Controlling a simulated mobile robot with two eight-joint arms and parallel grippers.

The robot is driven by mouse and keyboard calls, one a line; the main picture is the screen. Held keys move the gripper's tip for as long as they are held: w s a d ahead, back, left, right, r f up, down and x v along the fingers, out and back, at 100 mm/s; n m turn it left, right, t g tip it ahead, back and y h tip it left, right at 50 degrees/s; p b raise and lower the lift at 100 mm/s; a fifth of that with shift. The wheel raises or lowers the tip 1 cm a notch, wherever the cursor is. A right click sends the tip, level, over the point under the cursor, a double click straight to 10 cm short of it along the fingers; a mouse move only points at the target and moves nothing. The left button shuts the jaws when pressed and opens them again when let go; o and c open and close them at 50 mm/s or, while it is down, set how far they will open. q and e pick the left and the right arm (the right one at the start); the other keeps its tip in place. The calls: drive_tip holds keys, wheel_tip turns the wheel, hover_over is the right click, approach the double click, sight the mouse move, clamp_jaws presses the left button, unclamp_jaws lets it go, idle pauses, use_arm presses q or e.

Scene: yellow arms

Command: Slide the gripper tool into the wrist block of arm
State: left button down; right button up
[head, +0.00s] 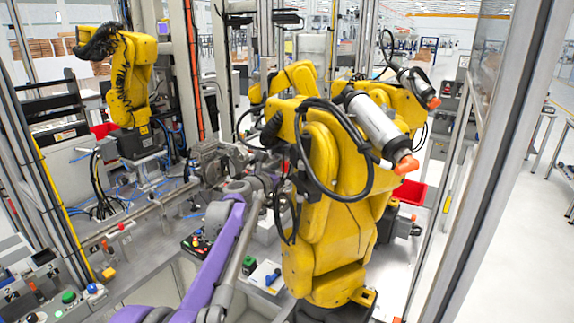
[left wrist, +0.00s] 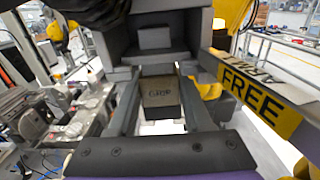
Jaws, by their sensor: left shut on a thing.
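In the left wrist view my left gripper (left wrist: 158,80) is shut on the gripper tool (left wrist: 160,98), a grey-brown block with dark lettering between the two fingers. Just beyond the fingertips is the dark grey wrist block (left wrist: 120,47), with a recessed pocket facing me. The tool's far end is close to the block's lower edge; I cannot tell whether it is inside. In the head view my purple arm reaches in from the bottom to the yellow arm (head: 335,200); the tool and block are hard to make out there. My right gripper is not in view.
A bar with a yellow FREE label (left wrist: 262,100) stands close on the right of the wrist block. Another yellow arm (head: 130,85) stands at the left. Black cables (head: 350,190) loop around the near yellow arm. A glass-panel frame (head: 480,160) stands at the right.

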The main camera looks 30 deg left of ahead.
use_arm(q)
drive_tip(key=shift+c, duration=1.2)
unclamp_jaws()
drive_tip(key=shift+s+f, duration=0.1)
drive_tip(key=shift+s, duration=0.45)
drive_tip(key=s+b, duration=0.1)
drive_tip(key=s, duration=0.8)
drive_tip(key=shift+s+a+b, duration=0.3)
drive_tip(key=shift+s+a, duration=0.1)
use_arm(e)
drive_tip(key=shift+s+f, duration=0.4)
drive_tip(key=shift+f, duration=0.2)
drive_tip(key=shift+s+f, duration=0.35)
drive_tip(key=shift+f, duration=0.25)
